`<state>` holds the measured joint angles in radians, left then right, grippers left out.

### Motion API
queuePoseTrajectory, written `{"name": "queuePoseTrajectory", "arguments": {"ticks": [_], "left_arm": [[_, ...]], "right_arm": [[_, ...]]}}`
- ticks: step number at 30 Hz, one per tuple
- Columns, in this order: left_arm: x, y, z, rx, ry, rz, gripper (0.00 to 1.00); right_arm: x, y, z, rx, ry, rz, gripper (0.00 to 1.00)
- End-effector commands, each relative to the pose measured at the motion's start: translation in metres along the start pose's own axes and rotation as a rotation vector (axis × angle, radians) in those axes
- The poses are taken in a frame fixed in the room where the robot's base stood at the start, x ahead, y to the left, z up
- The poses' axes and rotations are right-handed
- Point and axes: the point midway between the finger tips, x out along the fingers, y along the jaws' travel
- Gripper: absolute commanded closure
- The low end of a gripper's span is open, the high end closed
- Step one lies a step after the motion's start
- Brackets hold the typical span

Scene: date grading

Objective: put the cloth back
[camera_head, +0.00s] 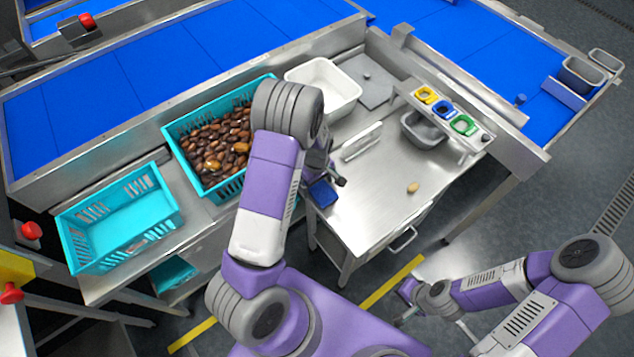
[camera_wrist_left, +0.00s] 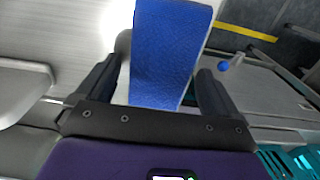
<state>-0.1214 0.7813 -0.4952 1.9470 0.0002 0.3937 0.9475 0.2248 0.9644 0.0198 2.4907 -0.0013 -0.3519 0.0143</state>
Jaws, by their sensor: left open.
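The blue cloth (camera_head: 322,193) is at the left front edge of the steel worktable, just below my left gripper (camera_head: 338,181). In the left wrist view the cloth (camera_wrist_left: 172,50) is a long blue strip between the two dark fingers. My left gripper (camera_wrist_left: 158,85) is open, with a gap between the cloth and each finger. My left forearm hides part of this gripper in the head view. My right gripper (camera_head: 406,300) is low at the right, over the floor and away from the table; its finger gap is unclear.
A turquoise crate of dates (camera_head: 176,146) and an empty turquoise crate (camera_head: 72,243) stand to the left. The steel worktable (camera_head: 375,205) bears a single date (camera_head: 413,187), a white upright plate (camera_head: 362,141), a white tub (camera_head: 345,85) and a rack with coloured rings (camera_head: 445,110).

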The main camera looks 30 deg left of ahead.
Motion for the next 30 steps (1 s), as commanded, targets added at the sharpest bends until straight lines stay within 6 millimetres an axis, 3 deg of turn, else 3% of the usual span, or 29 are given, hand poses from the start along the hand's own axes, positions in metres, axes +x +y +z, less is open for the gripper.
{"name": "queuePoseTrajectory", "arguments": {"ticks": [7,15,21,30], "left_arm": [[-0.018,0.002,0.000,0.001,0.002,0.004,0.05],[-0.078,0.001,0.000,0.001,0.001,0.005,0.05],[-0.111,0.001,0.000,0.001,0.001,0.002,0.05],[-0.124,0.000,0.000,-0.001,0.000,0.000,0.05]], "right_arm": [[-0.006,-0.002,0.000,0.000,0.000,0.000,1.00],[-0.020,-0.007,0.001,0.000,0.000,0.000,1.00],[-0.027,-0.010,0.001,0.000,0.000,0.000,1.00],[-0.029,-0.011,0.001,0.000,0.000,0.000,1.00]]}}
